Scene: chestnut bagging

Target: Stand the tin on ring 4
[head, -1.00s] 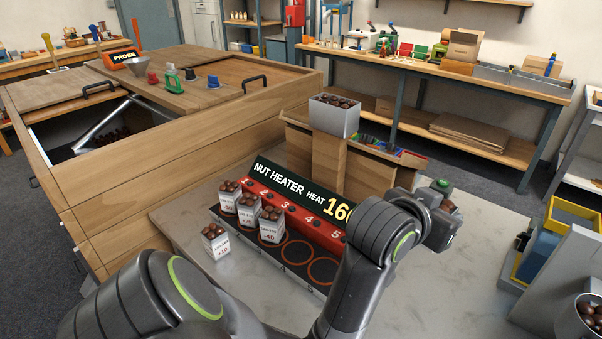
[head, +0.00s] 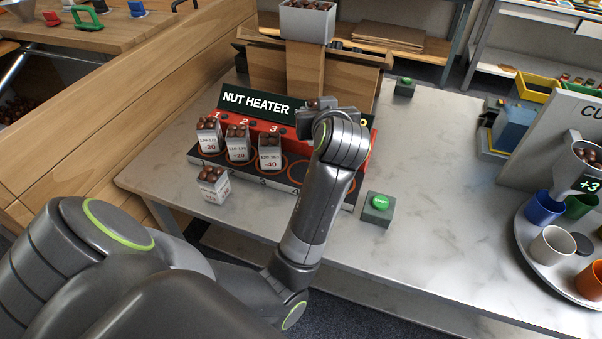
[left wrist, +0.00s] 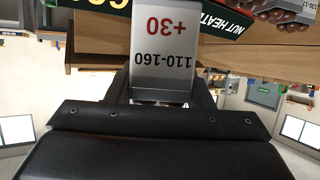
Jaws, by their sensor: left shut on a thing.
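In the left wrist view my left gripper (left wrist: 162,101) is shut on a white tin (left wrist: 163,60) marked +30 and 110-160, its label upside down in that picture. In the head view the left gripper (head: 322,108) is above the right part of the nut heater (head: 255,104), and my wrist mostly hides the held tin. Ring 4 (head: 297,171) shows partly as an orange arc on the dark plate, left of my forearm. I cannot tell the tin's height above the plate. My right gripper is not in view.
Tins full of chestnuts stand on ring 1 (head: 209,139), ring 2 (head: 237,152) and ring 3 (head: 269,158). Another tin (head: 213,188) stands on the table before the heater. A green button (head: 378,205) is to the right. A cup tray (head: 533,262) is far right; table between is clear.

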